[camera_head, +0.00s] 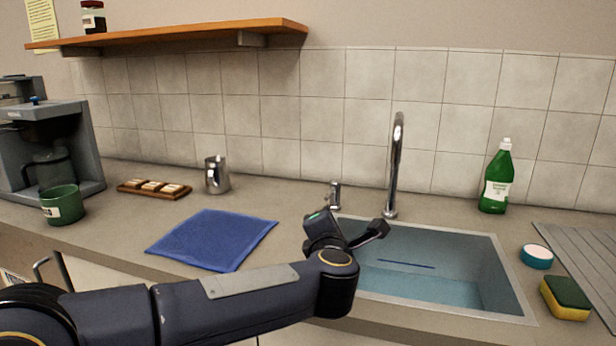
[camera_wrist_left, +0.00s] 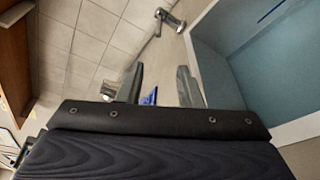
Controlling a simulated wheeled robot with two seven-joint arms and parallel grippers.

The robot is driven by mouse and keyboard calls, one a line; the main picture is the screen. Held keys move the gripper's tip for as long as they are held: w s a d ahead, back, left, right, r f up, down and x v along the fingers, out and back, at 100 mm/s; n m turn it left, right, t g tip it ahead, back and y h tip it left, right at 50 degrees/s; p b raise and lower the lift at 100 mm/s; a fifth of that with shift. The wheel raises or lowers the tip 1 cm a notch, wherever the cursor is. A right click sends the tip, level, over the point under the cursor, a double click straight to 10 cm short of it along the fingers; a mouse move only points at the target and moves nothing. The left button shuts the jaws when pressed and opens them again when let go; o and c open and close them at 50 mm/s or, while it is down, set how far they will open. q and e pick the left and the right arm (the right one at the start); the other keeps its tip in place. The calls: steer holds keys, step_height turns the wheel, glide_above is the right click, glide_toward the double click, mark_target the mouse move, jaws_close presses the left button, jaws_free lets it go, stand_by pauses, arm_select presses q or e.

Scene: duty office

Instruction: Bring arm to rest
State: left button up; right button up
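My left arm comes in from the left across the front of the counter. A bit of blue, likely the blue cloth (camera_head: 212,239), shows behind the gap. The cloth lies flat on the counter, left of the gripper and apart from it. My right gripper is in neither view.
The faucet (camera_head: 396,165) rises behind the sink. A green bottle (camera_head: 497,178), a round blue-and-white item (camera_head: 537,257) and a sponge (camera_head: 565,298) stand right. A green mug (camera_head: 63,205), coffee machine (camera_head: 45,150), wooden tray (camera_head: 153,194) and metal jug (camera_head: 217,176) stand left.

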arm_select(q)
steer(key=s+a+r+m+g+h, duration=0.15)
steer(key=s+a+m+h, duration=0.45)
steer(key=s+a+m, duration=0.6)
steer(key=s+a+f+m+g+y, duration=0.2)
steer(key=s+a+f+m+g, duration=0.3)
steer(key=s+f, duration=0.6)
steer(key=s+a+f+m+g+y, duration=0.1)
steer(key=s+a+f+m+g, duration=0.3)
steer(key=s+a+f, duration=0.55)
step_height(320, 180, up, 17)
steer(key=s+d+p, duration=0.1)
steer(key=s+p, duration=0.1)
steer(key=p, duration=1.5)
steer(key=shift+d+p, duration=0.35)
steer(key=shift+d, duration=0.05)
steer(key=shift+s, duration=0.1)
